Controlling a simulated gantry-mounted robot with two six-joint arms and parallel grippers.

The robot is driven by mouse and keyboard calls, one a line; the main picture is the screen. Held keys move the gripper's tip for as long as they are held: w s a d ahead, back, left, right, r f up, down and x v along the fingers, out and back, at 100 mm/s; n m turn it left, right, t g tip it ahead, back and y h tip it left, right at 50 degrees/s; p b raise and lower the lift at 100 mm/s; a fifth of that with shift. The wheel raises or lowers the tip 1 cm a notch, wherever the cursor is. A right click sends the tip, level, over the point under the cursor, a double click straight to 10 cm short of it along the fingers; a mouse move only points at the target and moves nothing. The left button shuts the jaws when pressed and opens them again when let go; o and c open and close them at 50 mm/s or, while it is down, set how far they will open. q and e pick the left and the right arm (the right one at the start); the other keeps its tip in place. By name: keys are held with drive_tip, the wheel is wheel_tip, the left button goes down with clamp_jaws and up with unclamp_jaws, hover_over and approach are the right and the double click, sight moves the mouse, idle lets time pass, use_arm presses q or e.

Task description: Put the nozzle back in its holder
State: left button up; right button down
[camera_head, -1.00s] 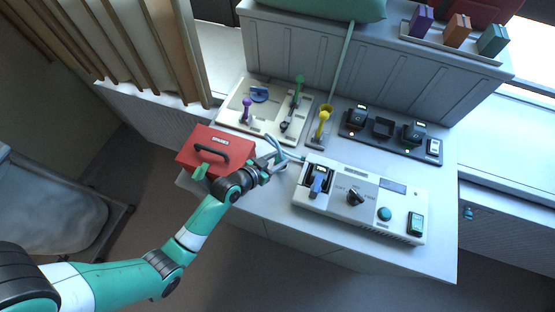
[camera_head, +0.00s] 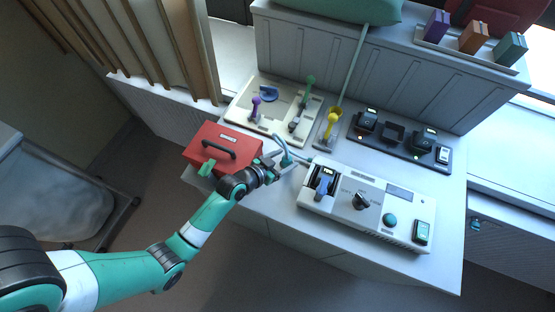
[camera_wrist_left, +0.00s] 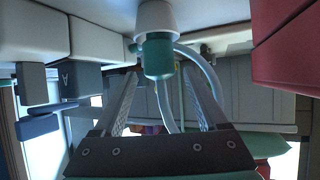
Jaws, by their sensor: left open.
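A teal piece with a white tapered collar, seemingly the nozzle (camera_wrist_left: 158,56), shows just beyond and between the fingertips in the left wrist view. A pale curved hose (camera_wrist_left: 207,72) runs beside it. Which part is the holder is unclear. My right gripper is not in view.
A red case (camera_head: 222,149) stands close left of the gripper. A white console (camera_head: 367,205) with a knob and teal button is to the right. Behind are a cream tray (camera_head: 272,107), a yellow funnel-like piece (camera_head: 331,121) and a dark charger strip (camera_head: 400,143).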

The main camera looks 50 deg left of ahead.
use_arm(q)
drive_tip(key=p+v, duration=0.2)
drive_tip(key=v, duration=1)
drive_tip(key=shift+r, duration=0.2)
drive_tip(key=w+d+r+m+t, duration=0.1)
drive_tip(key=w+r+t, duration=0.3)
drive_tip(key=r, duration=0.7)
drive_tip(key=w+d+r+t, duration=0.1)
drive_tip(key=w+r, duration=0.4)
drive_tip(key=r, duration=0.7)
drive_tip(key=w+d+r+m+t, duration=0.1)
drive_tip(key=w+d+r+t, duration=0.3)
drive_tip(key=r, duration=0.7)
drive_tip(key=s+d+r+t+h, duration=0.2)
drive_tip(key=s+r+t, duration=0.15)
drive_tip(key=r, duration=1.05)
drive_tip(key=s+d+r+t+h, duration=0.1)
drive_tip(key=s+d+r+t, duration=0.3)
drive_tip(key=r, duration=1)
wheel_tip(320, 180, up, 16)
drive_tip(key=a+g+p, duration=0.1)
drive_tip(key=p, duration=1.4)
drive_tip(key=shift+s+a+f+p, duration=0.2)
drive_tip(key=shift+s+a+p, duration=0.1)
drive_tip(key=shift+s+a, duration=0.15)
